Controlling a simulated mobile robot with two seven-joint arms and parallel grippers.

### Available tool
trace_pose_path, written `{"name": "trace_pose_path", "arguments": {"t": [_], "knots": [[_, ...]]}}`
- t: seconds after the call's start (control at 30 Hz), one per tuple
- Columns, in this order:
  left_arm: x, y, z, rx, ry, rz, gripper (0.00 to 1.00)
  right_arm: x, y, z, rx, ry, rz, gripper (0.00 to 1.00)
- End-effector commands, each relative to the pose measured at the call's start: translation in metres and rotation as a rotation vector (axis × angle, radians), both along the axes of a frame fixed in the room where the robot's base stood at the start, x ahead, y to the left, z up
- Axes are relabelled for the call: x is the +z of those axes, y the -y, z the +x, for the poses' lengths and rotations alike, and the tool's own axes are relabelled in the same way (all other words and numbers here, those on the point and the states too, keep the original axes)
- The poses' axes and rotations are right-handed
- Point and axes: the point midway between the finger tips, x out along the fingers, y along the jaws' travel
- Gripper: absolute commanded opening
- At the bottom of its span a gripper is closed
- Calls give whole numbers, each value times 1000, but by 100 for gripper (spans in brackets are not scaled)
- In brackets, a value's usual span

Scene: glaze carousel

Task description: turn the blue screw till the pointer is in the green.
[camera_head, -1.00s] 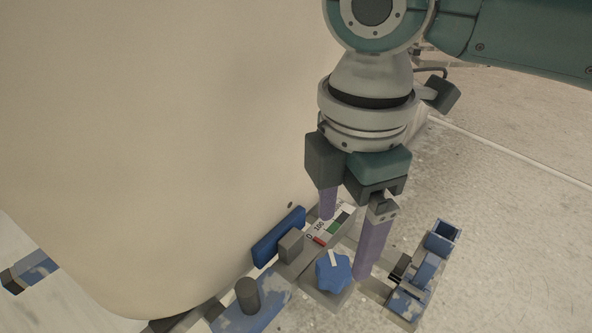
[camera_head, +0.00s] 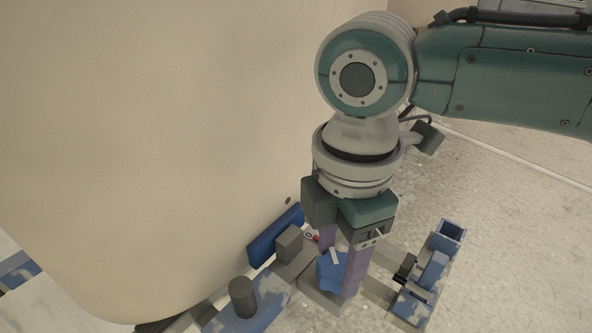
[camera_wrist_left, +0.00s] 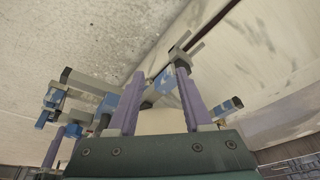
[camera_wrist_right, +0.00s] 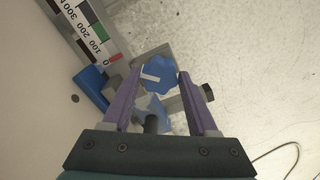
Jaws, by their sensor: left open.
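The blue screw is a lobed knob (camera_head: 330,271) with a white bar on top; it also shows in the right wrist view (camera_wrist_right: 159,76). My right gripper (camera_wrist_right: 160,74) is open, one finger on each side of the knob; I cannot tell whether either touches it. The scale (camera_wrist_right: 85,25) lies beside the knob, numbered from 0 to 300. A red mark (camera_wrist_right: 115,58) sits near its 0 end, away from the green patch (camera_wrist_right: 98,33). In the head view my right gripper (camera_head: 339,275) hides most of the scale. My left gripper (camera_wrist_left: 160,72) is open and empty, in its wrist view only.
A large cream body (camera_head: 150,130) fills the left. A blue plate (camera_head: 276,235) and a grey block (camera_head: 288,243) stand beside the knob. A dark post (camera_head: 243,297) is in front, and a blue bracket (camera_head: 432,275) is at right. Speckled floor is clear farther right.

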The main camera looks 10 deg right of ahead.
Motion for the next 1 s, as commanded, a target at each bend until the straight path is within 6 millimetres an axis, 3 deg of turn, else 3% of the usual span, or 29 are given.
{"name": "trace_pose_path", "arguments": {"t": [0.07,0.47,0.73,1.0], "knots": [[0,0,0,0,0,0,50,0,0,0,0,-1,0,48],[0,0,0,0,1,0,50,0,0,0,0,-1,0,3],[7,0,0,1,1,0,50,2,0,-1,-29,-3,0,3],[35,0,0,1,1,0,50,6,0,-1,-179,-5,0,3]]}}
